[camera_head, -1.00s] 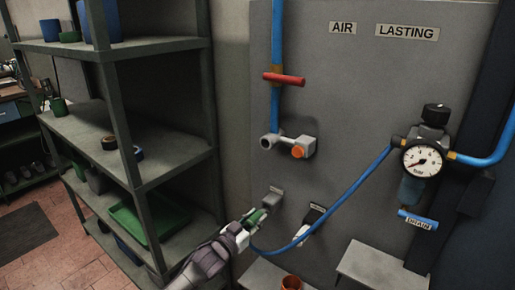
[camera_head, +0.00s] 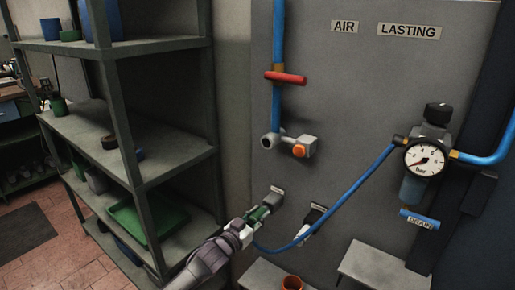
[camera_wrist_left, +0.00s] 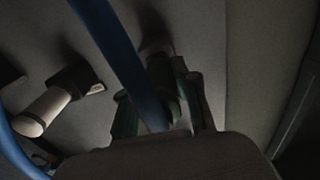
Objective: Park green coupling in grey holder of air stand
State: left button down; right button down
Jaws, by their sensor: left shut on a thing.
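My left gripper (camera_head: 248,224) is shut on the green coupling (camera_head: 258,214), low on the grey air stand panel (camera_head: 355,120). The coupling's far end is at the small grey holder (camera_head: 272,201) under a label; I cannot tell whether it is seated in it. The blue hose (camera_head: 345,192) runs from the coupling up to the gauge unit. In the left wrist view the hose (camera_wrist_left: 120,55) crosses in front of the fingers and hides part of the green coupling (camera_wrist_left: 180,82). My right gripper is not in view.
A dark holder (camera_head: 317,212) with a pale piece sits right of the grey one. Above are an orange-tipped valve (camera_head: 299,151) and a red handle (camera_head: 285,78). The pressure gauge (camera_head: 426,158) is at right. A metal shelf (camera_head: 170,157) stands close on the left.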

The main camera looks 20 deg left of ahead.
pick_arm(q)
jog(key=shift+w+f+b, duration=0.15)
jog(key=shift+w+b, duration=0.35)
jog(key=shift+w, duration=0.25)
